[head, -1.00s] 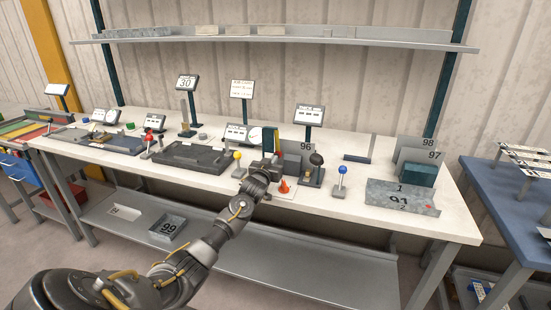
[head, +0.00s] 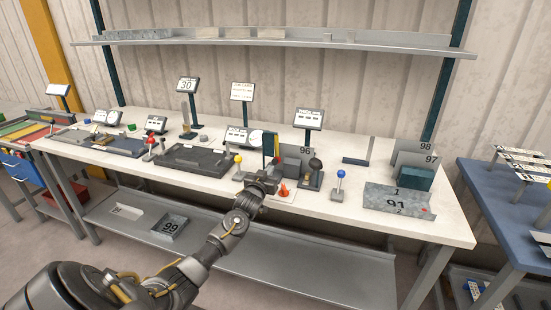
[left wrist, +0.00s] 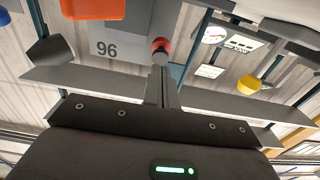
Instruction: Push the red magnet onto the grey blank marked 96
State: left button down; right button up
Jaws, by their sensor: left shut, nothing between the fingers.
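The grey blank marked 96 (head: 305,151) stands upright on the bench behind the dark fixture. It also shows in the upside-down left wrist view (left wrist: 108,48), with its number readable. A round red magnet (left wrist: 161,45) with a dark base shows just beyond my fingertips, overlapping one side edge of the blank in the picture. I cannot tell whether it touches the blank or the fingers. My left gripper (head: 269,178) is shut and empty in front of the fixture, and its closed fingers (left wrist: 161,72) point toward the magnet. My right gripper is not in view.
A black-knobbed post (head: 315,164) and a blue-knobbed lever (head: 341,171) are to the right. The sheet marked 91 (head: 399,199) lies farther right.

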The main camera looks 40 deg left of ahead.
pick_arm(q)
jog(key=shift+p+v, duration=1.25)
jog(key=shift+v, duration=0.45)
jog(key=p+v, duration=0.2)
jog(key=v, duration=0.1)
